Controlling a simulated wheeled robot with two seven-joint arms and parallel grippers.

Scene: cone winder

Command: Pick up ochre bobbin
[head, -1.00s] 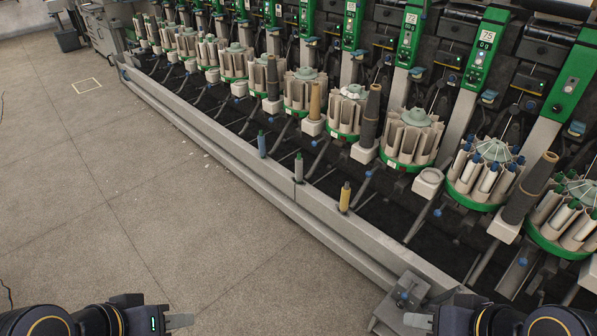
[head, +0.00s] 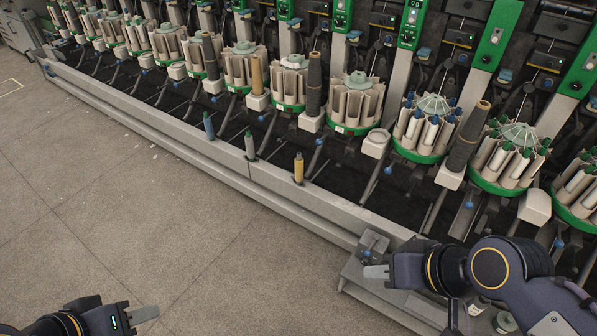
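The ochre bobbin (head: 298,170) is a small yellow-ochre tube with a dark top, standing upright at the machine's front rail. My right gripper (head: 376,272) is at the lower right of the head view, below and to the right of the bobbin and clear of it. Its fingers point left and hold nothing that I can see; their gap is not clear. My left gripper (head: 143,314) is at the lower left over the floor, far from the bobbin. Its fingertips also show edge-on, so I cannot tell whether it is open.
A grey bobbin (head: 250,146) and a blue-grey bobbin (head: 208,126) stand on the same rail to the left. The machine's front rail (head: 200,155) runs diagonally. A grey box (head: 372,246) sits near my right gripper. The floor (head: 120,220) at left is clear.

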